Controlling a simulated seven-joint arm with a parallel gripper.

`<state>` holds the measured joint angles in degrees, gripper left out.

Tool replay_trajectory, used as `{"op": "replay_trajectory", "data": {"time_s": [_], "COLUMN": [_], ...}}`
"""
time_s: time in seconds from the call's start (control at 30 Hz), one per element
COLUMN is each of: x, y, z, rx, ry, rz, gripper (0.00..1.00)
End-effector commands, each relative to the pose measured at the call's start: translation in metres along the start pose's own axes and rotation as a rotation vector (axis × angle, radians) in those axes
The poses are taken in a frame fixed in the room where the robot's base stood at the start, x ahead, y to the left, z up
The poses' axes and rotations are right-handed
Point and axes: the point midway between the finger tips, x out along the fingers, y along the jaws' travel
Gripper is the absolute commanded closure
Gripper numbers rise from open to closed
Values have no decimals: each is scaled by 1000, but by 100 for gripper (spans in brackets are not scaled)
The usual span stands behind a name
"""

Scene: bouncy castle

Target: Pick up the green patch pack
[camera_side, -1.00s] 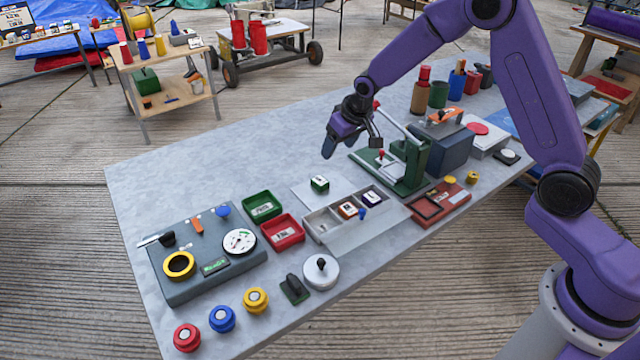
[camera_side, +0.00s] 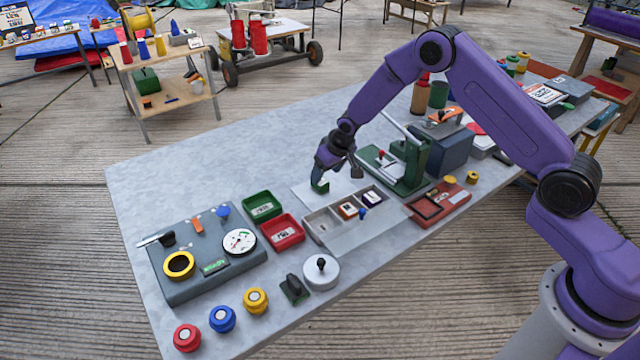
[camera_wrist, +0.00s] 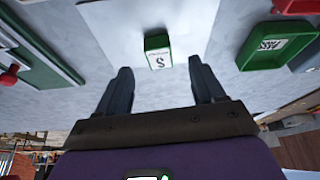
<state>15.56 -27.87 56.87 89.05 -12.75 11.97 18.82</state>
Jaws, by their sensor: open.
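The green patch pack (camera_wrist: 157,52) is a small green block with a white label on top. It lies on a pale sheet (camera_wrist: 110,22) on the table. In the wrist view it sits just beyond and between the two fingertips. My gripper (camera_wrist: 160,76) is open, with nothing between its fingers. In the side view my gripper (camera_side: 319,183) is low over the pale sheet, and its fingers partly hide the pack (camera_side: 321,188). I cannot tell whether a finger touches the pack.
A grey divided tray (camera_side: 337,232) with labelled packs lies in front of the sheet. Red (camera_side: 282,240) and green (camera_side: 263,212) bins stand to the left. A green lever press (camera_side: 412,160) stands close on the right. The table behind and left is bare.

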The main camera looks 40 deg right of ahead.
Motion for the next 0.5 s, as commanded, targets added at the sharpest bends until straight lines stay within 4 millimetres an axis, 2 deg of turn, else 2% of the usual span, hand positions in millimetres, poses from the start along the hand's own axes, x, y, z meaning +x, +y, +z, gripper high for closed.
{"op": "replay_trajectory", "data": {"time_s": [0.3,0.5], "x": [38,46], "y": [2,2], "z": [1,1], "rx": [1,1], "ry": [-2,-1], "rz": [0,-1], "gripper": [32,32]}}
